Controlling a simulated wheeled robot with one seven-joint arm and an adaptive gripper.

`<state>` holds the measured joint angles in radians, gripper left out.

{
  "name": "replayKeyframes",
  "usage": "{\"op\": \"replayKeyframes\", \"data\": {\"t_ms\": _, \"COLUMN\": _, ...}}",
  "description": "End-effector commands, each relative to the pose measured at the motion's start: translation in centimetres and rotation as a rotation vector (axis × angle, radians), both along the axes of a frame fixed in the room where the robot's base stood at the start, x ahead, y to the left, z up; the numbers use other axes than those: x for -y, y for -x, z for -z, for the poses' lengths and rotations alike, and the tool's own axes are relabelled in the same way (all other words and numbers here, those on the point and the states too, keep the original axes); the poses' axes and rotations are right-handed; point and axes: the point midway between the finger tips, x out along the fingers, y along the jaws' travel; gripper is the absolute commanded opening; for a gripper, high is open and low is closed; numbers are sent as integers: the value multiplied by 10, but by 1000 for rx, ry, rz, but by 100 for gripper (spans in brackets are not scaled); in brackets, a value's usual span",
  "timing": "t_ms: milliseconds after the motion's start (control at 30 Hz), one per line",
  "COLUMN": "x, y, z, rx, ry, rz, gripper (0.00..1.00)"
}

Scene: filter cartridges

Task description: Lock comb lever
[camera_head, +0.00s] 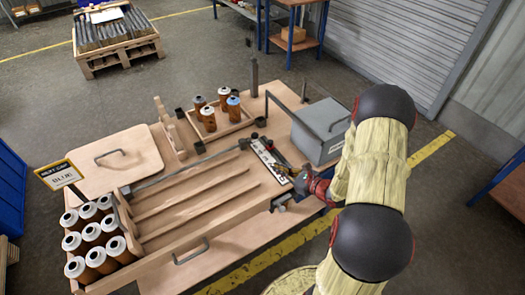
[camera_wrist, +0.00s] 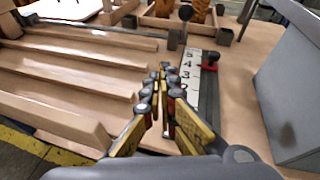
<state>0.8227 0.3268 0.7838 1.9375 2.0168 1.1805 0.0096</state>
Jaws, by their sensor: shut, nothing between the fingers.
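My gripper (camera_wrist: 165,72) is shut and empty, its fingertips close together at the near end of a white numbered scale plate (camera_wrist: 192,68). In the head view my gripper (camera_head: 282,169) is over the right part of the wooden bench. A dark lever with a round knob (camera_wrist: 186,13) stands beyond the fingertips, apart from them; I cannot tell for sure that it is the comb lever. A red slider with a black knob (camera_wrist: 209,62) sits along the plate's right side. A dark bar (camera_wrist: 85,30) runs along the far end of the wooden lanes (camera_wrist: 85,68).
A grey box (camera_head: 322,130) stands right of the plate. A wooden tray (camera_head: 218,122) with several cartridges lies behind. More cartridges (camera_head: 92,235) fill a rack at the front left, beside a sign (camera_head: 60,174). A lid with a handle (camera_head: 115,160) lies at the left. The lanes are empty.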

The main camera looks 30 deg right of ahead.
Motion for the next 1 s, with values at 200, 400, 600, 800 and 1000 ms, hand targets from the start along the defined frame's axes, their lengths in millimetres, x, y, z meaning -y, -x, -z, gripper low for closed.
{"op": "replayKeyframes", "data": {"t_ms": 200, "x": 30, "y": -13, "z": -12, "rx": 42, "ry": -8, "rz": 111, "gripper": 0}}
{"op": "replayKeyframes", "data": {"t_ms": 400, "x": 31, "y": -13, "z": -14, "rx": 50, "ry": -11, "rz": 116, "gripper": 0}}
{"op": "replayKeyframes", "data": {"t_ms": 600, "x": 30, "y": -15, "z": -14, "rx": 50, "ry": -10, "rz": 115, "gripper": 0}}
{"op": "replayKeyframes", "data": {"t_ms": 800, "x": 26, "y": -33, "z": -7, "rx": 50, "ry": -9, "rz": 111, "gripper": 0}}
{"op": "replayKeyframes", "data": {"t_ms": 1000, "x": 20, "y": -69, "z": 5, "rx": 50, "ry": -10, "rz": 110, "gripper": 0}}
